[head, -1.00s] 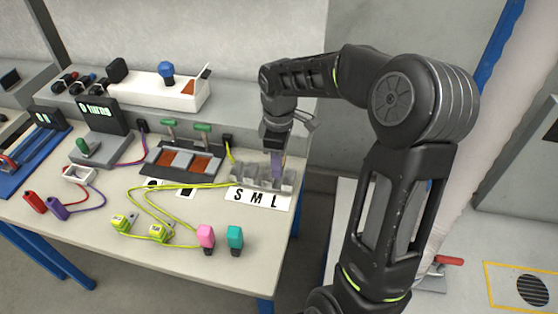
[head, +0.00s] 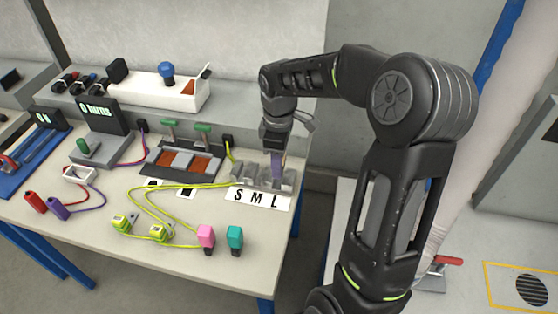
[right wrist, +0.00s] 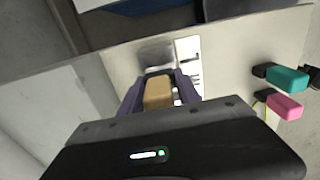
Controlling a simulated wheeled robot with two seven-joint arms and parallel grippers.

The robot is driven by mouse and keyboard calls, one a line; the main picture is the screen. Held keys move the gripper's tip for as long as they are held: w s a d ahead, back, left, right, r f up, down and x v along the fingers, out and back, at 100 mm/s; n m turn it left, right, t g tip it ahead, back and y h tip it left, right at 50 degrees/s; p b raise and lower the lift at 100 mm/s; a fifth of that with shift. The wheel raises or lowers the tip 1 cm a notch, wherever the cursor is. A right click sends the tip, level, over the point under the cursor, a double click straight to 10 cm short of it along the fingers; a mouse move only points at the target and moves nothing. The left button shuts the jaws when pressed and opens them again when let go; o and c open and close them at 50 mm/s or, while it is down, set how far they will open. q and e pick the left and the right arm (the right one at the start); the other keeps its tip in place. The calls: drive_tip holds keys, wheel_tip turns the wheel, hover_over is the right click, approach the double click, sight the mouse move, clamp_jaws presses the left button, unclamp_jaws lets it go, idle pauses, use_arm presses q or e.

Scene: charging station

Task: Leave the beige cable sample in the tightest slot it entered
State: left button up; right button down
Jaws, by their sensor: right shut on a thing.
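My right gripper (head: 277,166) reaches down at the right part of the grey slotted block (head: 247,173), near the letter L. In the right wrist view its purple fingers (right wrist: 159,95) are shut on the beige cable sample (right wrist: 158,92). The sample is hidden by the gripper in the head view. How deep it sits in a slot, or whether it touches the block, I cannot tell. The white card (head: 258,198) marked S, M, L lies in front of the block. My left gripper is not in view.
Pink (head: 206,236) and teal (head: 235,237) plugs stand near the table's front edge. Yellow connectors (head: 160,233) with a yellow cable lie left of them. A board with green-handled clamps (head: 186,160) stands left of the block. The table's right edge is close to the block.

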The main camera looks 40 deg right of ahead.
sight(279, 181)
idle(0.3)
drive_tip(key=shift+f+b, duration=1.5)
drive_tip(key=shift+f, duration=0.8)
drive_tip(key=c, duration=0.8)
unclamp_jaws()
drive_tip(key=shift+o, duration=0.2)
drive_tip(key=shift+r, duration=3.95)
drive_tip(key=shift+r, duration=0.1)
